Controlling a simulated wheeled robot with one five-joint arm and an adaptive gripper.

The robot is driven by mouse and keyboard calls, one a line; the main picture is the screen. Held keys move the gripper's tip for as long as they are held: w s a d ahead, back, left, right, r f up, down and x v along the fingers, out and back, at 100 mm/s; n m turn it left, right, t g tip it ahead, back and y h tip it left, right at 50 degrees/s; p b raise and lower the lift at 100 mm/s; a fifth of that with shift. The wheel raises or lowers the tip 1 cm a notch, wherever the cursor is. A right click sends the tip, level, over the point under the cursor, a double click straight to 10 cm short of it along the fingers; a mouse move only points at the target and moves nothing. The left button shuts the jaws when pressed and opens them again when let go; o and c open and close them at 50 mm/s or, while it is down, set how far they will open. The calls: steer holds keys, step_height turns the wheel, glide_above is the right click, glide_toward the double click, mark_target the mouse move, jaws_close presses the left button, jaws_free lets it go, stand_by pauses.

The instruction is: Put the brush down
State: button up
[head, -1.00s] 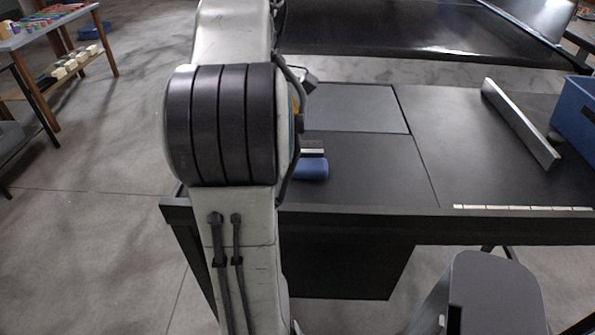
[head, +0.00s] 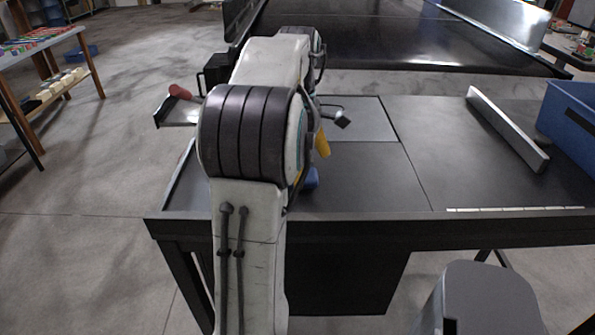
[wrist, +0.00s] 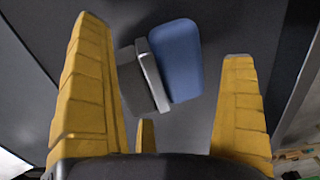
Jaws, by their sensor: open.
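The brush (wrist: 176,62) has a blue body, a pale grey strip and a dark block along one side. In the wrist view it lies on the dark tabletop, between and beyond the two yellow fingers of my gripper (wrist: 162,42). The fingers are spread wide, with a visible gap to the brush on each side. In the head view only a bit of the blue brush (head: 312,179) shows beside my arm, which hides the rest. One yellow finger of my gripper (head: 322,144) shows above it there.
The dark table (head: 360,178) is clear right of the brush. A grey bar (head: 508,130) and a blue bin (head: 572,122) are at its right. A small tray (head: 178,113) with a red item is at the left. A conveyor (head: 390,38) lies behind.

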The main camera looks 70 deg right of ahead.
steer(key=shift+f, duration=0.95)
steer(key=c, duration=1.3)
steer(key=shift+r, duration=0.15)
